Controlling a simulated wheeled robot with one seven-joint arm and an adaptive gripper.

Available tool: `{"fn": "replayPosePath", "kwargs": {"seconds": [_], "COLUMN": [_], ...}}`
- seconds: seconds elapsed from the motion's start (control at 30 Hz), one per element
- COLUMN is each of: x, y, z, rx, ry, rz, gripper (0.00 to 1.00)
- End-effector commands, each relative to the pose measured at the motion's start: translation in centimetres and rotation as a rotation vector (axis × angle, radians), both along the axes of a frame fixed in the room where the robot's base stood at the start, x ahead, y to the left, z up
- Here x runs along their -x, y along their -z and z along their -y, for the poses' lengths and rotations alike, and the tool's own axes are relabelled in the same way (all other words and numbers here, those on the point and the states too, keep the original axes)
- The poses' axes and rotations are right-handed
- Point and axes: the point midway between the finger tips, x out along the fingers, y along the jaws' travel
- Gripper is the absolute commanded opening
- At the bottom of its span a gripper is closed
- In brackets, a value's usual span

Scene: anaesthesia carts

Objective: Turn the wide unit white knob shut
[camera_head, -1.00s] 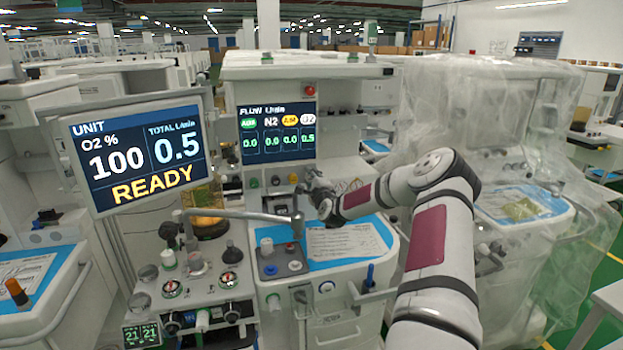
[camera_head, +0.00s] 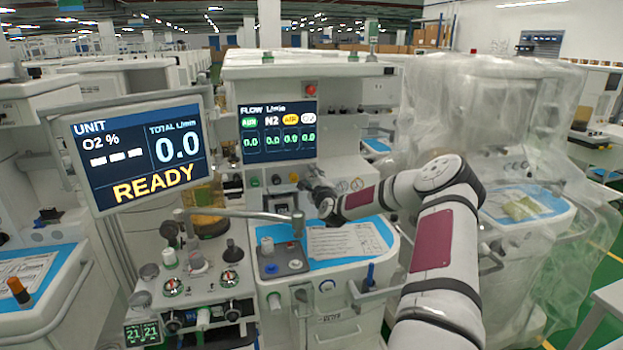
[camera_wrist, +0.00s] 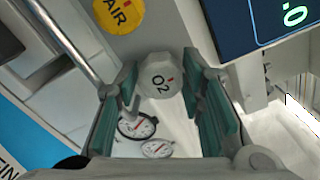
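The white knob (camera_wrist: 159,76), marked O2 with a small red line, sits between the two fingertips of my gripper (camera_wrist: 161,66) in the wrist view. The green-grey finger pads stand close against its left and right sides. In the head view my gripper (camera_head: 312,190) is at the front panel of the wide unit (camera_head: 345,72), below the flow screen (camera_head: 278,129), and hides the knob. The flow screen reads 0.0 in all its columns. The unit screen (camera_head: 139,152) reads total 0.0, dashes for O2 % and READY.
A yellow AIR knob (camera_wrist: 119,14) lies just beyond the left finger. Two round gauges (camera_wrist: 137,126) are below the O2 knob. A grey metal arm (camera_head: 240,214) crosses in front of the unit. A plastic-draped cart (camera_head: 480,100) stands to the right.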

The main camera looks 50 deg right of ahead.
Motion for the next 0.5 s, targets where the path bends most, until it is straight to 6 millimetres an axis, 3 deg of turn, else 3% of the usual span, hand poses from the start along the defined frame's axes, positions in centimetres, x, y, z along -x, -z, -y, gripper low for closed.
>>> {"fn": "replayPosePath", "kwargs": {"seconds": [0.33, 0.5], "x": [0.2, 1.6], "y": [0.0, 0.0], "z": [-0.1, -0.9], "rx": [0.001, 0.002], "ry": [-0.001, 0.0], "rz": [0.0, -0.001], "gripper": [0.38, 0.38]}}
